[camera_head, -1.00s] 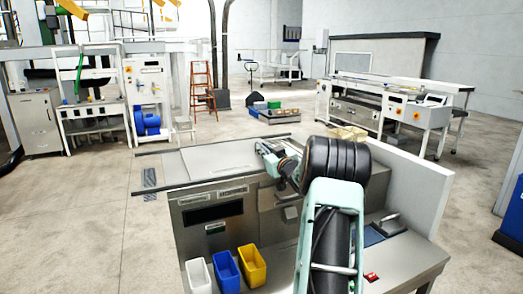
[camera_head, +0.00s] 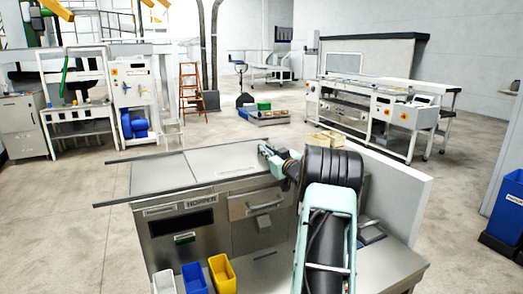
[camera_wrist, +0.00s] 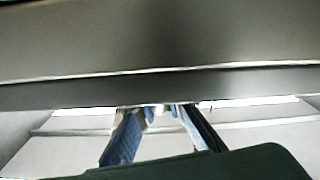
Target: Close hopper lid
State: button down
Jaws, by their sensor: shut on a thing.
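The hopper machine (camera_head: 201,203), with HOPPER on its front, stands in front of me in the head view. The hopper lid (camera_head: 222,158) seems to be the flat grey panel on its top, with a seam to its left. My gripper (camera_head: 265,150) is at the lid's right end, shut on it, though its fingertips are small and partly hidden by my wrist. In the wrist view, the blue-sided fingers of my gripper (camera_wrist: 160,112) reach up to a long grey panel edge (camera_wrist: 160,92). The exact contact is hidden there.
White, blue and yellow bins (camera_head: 222,272) stand at the machine's front. Thin rails (camera_head: 110,204) stick out past its left end. A pale upright panel (camera_head: 395,190) borders its right side. Open floor (camera_head: 60,220) lies to the left.

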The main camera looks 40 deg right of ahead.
jog(key=shift+s+d+p, duration=0.2)
jog(key=shift+d+p, duration=0.1)
jog(key=shift+d, duration=0.45)
jog(key=shift+s+d+p, duration=0.15)
jog(key=shift+d+p, duration=0.1)
jog(key=shift+d, duration=0.5)
jog(key=shift+s+d, duration=0.1)
jog(key=shift+d, duration=0.15)
jog(key=shift+r, duration=0.1)
jog(key=c, duration=2)
grip_release()
jog(key=shift+d, duration=0.2)
jog(key=shift+a, duration=0.1)
jog(key=v, duration=1.2)
